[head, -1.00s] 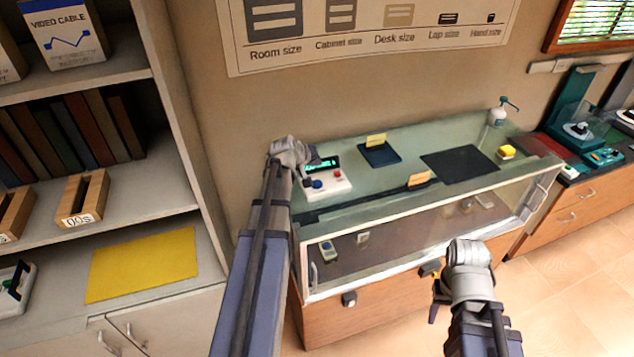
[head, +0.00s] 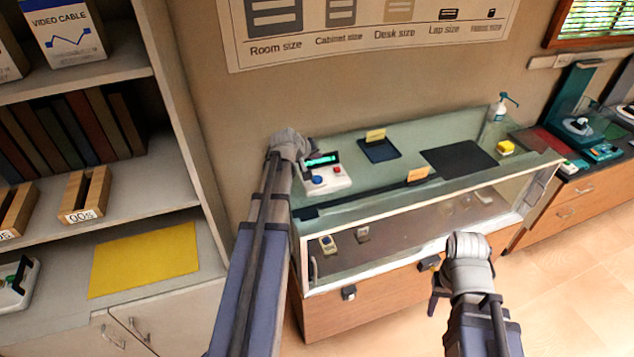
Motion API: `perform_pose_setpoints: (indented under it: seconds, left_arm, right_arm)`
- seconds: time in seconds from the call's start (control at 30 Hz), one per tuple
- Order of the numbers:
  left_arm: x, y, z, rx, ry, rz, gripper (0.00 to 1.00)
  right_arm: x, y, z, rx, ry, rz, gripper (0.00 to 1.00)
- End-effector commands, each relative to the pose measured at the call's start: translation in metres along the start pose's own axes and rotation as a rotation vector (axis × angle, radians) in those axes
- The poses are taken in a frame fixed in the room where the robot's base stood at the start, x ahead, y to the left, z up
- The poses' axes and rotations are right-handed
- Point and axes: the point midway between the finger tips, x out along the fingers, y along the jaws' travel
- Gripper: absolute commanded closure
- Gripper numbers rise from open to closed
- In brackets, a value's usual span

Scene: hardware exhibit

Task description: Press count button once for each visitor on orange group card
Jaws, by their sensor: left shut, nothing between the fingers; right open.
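A white counter device (head: 341,183) stands on the left end of the glass display case. It has a blue button (head: 317,180), a red button (head: 337,169) and a lit green display (head: 321,160). My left gripper (head: 308,163) is shut and empty, pointing down just behind and left of the blue button; I cannot tell whether it touches the device. A small orange card (head: 418,174) stands at the case's front rail; its text is too small to read. My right gripper (head: 434,296) is open and empty, low in front of the case.
The glass case (head: 470,204) also carries a dark blue tray (head: 379,151) with a yellow card (head: 376,135), a black mat (head: 458,160), a yellow block (head: 505,147) and a pump bottle (head: 500,110). A shelf unit (head: 172,130) stands left. Floor (head: 565,265) at right is clear.

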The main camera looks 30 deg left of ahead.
Motion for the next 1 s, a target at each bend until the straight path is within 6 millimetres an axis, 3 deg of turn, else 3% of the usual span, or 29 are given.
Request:
perform_pose_setpoints:
  seconds: [0.03, 0.4, 1.0]
  left_arm:
    - [0.009, -0.006, 0.006, 0.000, 0.000, 0.000, 1.00]
    - [0.043, -0.031, 0.031, 0.000, 0.000, 0.000, 1.00]
    - [0.047, -0.034, 0.034, 0.000, 0.000, 0.000, 1.00]
  right_arm:
    - [0.013, -0.001, -0.001, 0.001, 0.000, 0.000, 0.50]
    - [0.061, -0.005, -0.004, -0.003, 0.002, 0.001, 0.50]
    - [0.067, -0.006, -0.004, -0.006, 0.001, 0.002, 0.50]
